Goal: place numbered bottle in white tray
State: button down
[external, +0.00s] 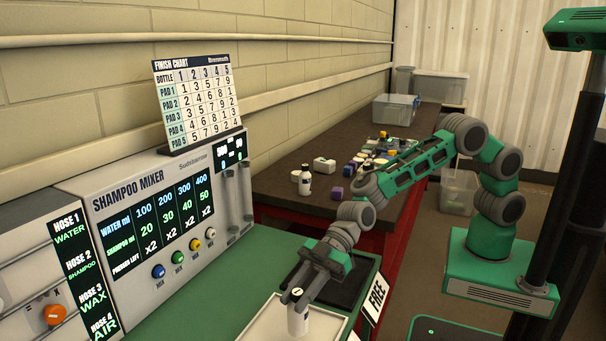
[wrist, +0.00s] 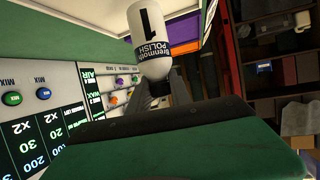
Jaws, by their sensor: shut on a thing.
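My gripper (external: 294,297) is shut on a white bottle (external: 298,321) and holds it upright over the white tray (external: 262,323) at the bottom of the external view. In the wrist view the same bottle (wrist: 151,45) shows a large black number 1 and the word POLISH, with the gripper's grey fingers (wrist: 155,90) at its neck. The tray is shallow with a raised rim. I cannot tell whether the bottle's base touches the tray floor.
The shampoo mixer (external: 165,225) stands left of the tray. A FREE sign (external: 376,298) and a dark pad (external: 345,285) are to its right. Another white bottle (external: 305,186), a purple block (external: 336,193) and several small items stand on the dark bench (external: 275,185) behind.

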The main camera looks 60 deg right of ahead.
jog(key=f, duration=0.3)
jog(key=shift+w+a+f+p, duration=0.2)
jog(key=shift+f+p, duration=0.1)
jog(key=shift+p, duration=0.1)
jog(key=shift+f, duration=0.1)
jog(key=shift+f+b, duration=0.15)
jog(key=shift+b, duration=0.15)
jog(key=c, duration=1.2)
grip_release()
jog(key=shift+r+p, duration=0.3)
jog(key=b+v, duration=0.1)
jog(key=v, duration=1.1)
jog(key=shift+s+d+f, duration=0.1)
jog(key=shift+f, duration=0.05)
